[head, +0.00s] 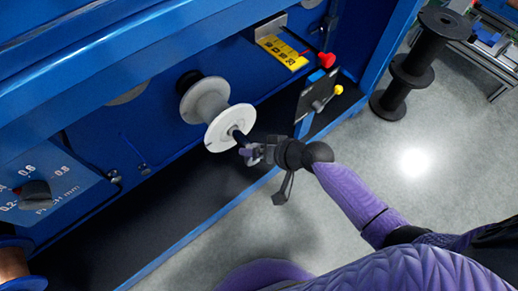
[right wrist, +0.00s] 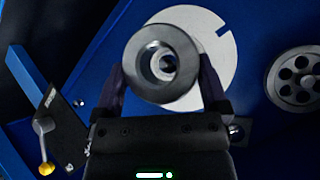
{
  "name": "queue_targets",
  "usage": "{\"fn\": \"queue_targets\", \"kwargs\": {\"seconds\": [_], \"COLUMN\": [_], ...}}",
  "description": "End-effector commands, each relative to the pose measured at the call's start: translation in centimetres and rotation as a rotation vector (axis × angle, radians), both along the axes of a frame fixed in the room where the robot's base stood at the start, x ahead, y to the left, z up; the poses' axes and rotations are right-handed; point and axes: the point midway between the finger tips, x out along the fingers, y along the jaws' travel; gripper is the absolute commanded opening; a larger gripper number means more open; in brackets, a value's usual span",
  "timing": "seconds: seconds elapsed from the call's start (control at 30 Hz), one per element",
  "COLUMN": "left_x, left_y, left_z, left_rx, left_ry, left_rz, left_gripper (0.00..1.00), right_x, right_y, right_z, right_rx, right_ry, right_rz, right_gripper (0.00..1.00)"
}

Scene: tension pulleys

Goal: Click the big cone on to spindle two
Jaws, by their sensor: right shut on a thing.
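A round grey metallic piece with a central bore, which I take for the big cone (right wrist: 160,62), sits between the two fingers of my right gripper (right wrist: 162,88) in the right wrist view. A lighter round shape shows inside its bore. Behind it is a white slotted disc (right wrist: 222,62). In the head view my right gripper (head: 254,152) is close in front of this white disc (head: 222,130), part of a pale spool (head: 206,100) on the blue machine. A dark shaft shows between disc and gripper. I cannot tell whether the cone touches the disc. My left gripper is not in view.
A black plate with a yellow-knobbed lever (right wrist: 46,168) and a yellow scale (head: 284,52) are on the machine. A dial (head: 35,194) is at left. Black reels (head: 412,68) stand on the floor at right. A dark wheel (right wrist: 298,78) is right of the disc.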

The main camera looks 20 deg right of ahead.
Motion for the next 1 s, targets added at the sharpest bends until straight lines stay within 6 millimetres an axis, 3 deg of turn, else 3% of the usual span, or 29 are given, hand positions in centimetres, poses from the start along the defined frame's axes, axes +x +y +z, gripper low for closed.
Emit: {"fn": "queue_targets", "kwargs": {"seconds": [0.43,1.0], "left_x": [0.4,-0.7], "left_y": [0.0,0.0], "left_z": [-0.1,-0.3], "left_rx": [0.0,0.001], "left_ry": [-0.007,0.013], "left_rz": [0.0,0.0], "left_gripper": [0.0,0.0], "right_x": [0.1,2.0], "right_y": [0.0,0.8], "right_z": [0.0,0.0], "right_rx": [0.001,0.001], "right_ry": [-0.001,0.0], "right_rz": [-0.001,0.001], "right_gripper": [0.26,0.26]}}
